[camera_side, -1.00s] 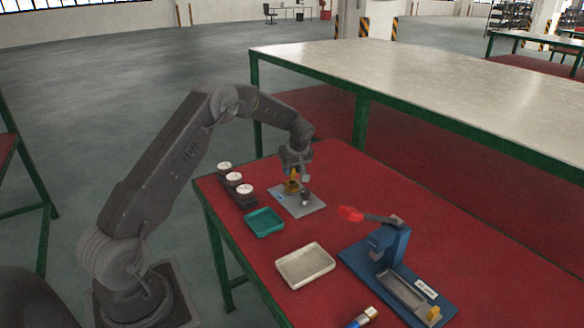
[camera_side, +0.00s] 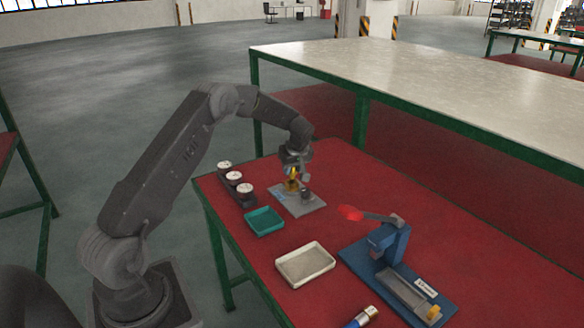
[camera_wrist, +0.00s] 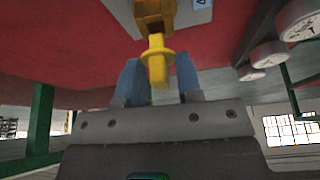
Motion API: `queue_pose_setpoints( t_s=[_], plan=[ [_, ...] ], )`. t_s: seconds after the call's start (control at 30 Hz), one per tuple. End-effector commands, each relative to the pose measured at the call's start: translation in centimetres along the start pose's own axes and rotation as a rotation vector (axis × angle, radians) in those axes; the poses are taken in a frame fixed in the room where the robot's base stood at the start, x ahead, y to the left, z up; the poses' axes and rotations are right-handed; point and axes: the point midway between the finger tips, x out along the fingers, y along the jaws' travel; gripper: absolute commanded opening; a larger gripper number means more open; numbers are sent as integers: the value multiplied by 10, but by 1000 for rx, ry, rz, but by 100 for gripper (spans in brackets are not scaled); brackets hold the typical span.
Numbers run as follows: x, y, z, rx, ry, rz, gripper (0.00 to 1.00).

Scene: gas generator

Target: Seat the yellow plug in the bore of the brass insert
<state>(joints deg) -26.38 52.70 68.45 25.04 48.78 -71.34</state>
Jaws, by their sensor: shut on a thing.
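The yellow plug (camera_wrist: 157,62), with a round flange, stands between the blue fingers of my gripper (camera_wrist: 158,82) in the wrist view. My gripper is shut on it. The plug's far end points at the brass insert (camera_wrist: 152,12), and the two overlap in the picture. I cannot tell whether the tip is inside the bore. In the side view the insert (camera_side: 291,186) stands on a grey plate (camera_side: 313,205), with my gripper (camera_side: 293,172) directly over it. The bore itself is hidden.
Several dial gauges (camera_side: 234,177) stand left of the plate. A grey post (camera_side: 307,194) stands close to the insert. A teal tray (camera_side: 264,222), a cream tray (camera_side: 305,264) and a blue press with a red handle (camera_side: 388,240) lie nearer the camera. The red tabletop between them is clear.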

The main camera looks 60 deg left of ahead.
Motion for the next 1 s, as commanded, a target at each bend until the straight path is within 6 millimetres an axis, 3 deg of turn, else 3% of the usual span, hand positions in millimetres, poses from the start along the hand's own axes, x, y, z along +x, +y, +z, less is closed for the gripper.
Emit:
queue_pose_setpoints(
  t_s=[0.97,1.0],
  plan=[
    [26,0,11,1,0,-1,9],
    [26,0,11,0,0,0,36]
  ],
)
